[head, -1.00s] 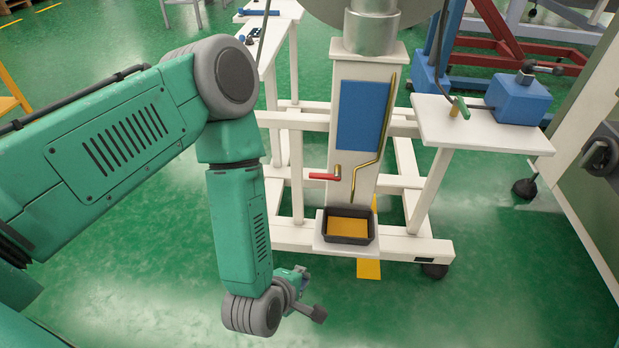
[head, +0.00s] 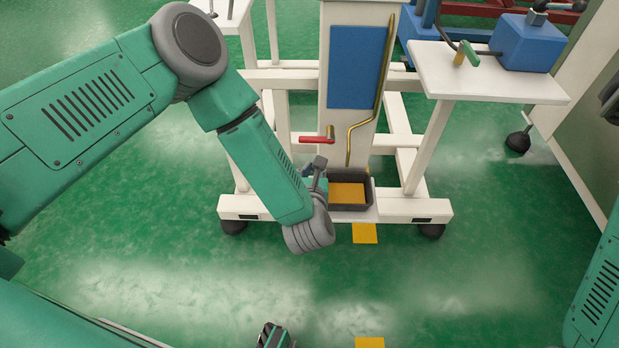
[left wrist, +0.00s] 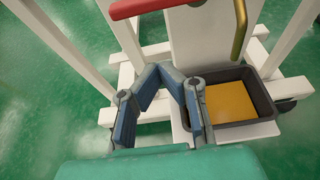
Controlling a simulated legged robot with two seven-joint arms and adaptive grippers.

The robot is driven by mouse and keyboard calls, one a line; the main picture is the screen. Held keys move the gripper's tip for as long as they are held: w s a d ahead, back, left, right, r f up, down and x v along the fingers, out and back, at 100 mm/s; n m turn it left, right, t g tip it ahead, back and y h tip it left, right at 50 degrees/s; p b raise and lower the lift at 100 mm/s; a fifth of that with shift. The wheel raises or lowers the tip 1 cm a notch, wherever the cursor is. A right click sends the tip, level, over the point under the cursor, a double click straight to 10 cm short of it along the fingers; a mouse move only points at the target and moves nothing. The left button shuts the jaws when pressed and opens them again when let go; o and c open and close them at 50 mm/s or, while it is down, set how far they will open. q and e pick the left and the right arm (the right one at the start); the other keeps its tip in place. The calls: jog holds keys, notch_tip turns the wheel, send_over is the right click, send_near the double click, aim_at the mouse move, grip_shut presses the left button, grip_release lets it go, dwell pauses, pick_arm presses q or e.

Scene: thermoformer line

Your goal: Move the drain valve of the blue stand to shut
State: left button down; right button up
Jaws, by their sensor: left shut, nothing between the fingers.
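The white stand with a blue panel (head: 355,66) stands ahead. Its drain valve has a red lever (head: 316,140) that lies level, pointing left from a brass body on the post. In the left wrist view the red lever (left wrist: 136,8) crosses the top edge and the brass body is out of sight. My left gripper (head: 319,163) is just below the lever in the head view, apart from it. In the left wrist view its fingers (left wrist: 164,72) meet at the tips, shut and empty.
A dark tray with a yellow bottom (head: 371,195) sits under the valve, close to my left gripper. A bent brass pipe (head: 383,75) runs down beside the lever. A side shelf (head: 492,85) holds a blue box and a green-handled fitting. The near floor is largely clear.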

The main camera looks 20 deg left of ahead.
aim_at(317, 140)
pick_arm(q)
jog(key=w+r, duration=0.1)
jog(key=w+a+r+b, duration=0.1)
jog(key=w, duration=0.1)
jog(key=shift+w+a+r, duration=0.15)
jog(key=shift+w+r, duration=0.05)
jog(key=shift+r, duration=0.15)
dwell(0.3)
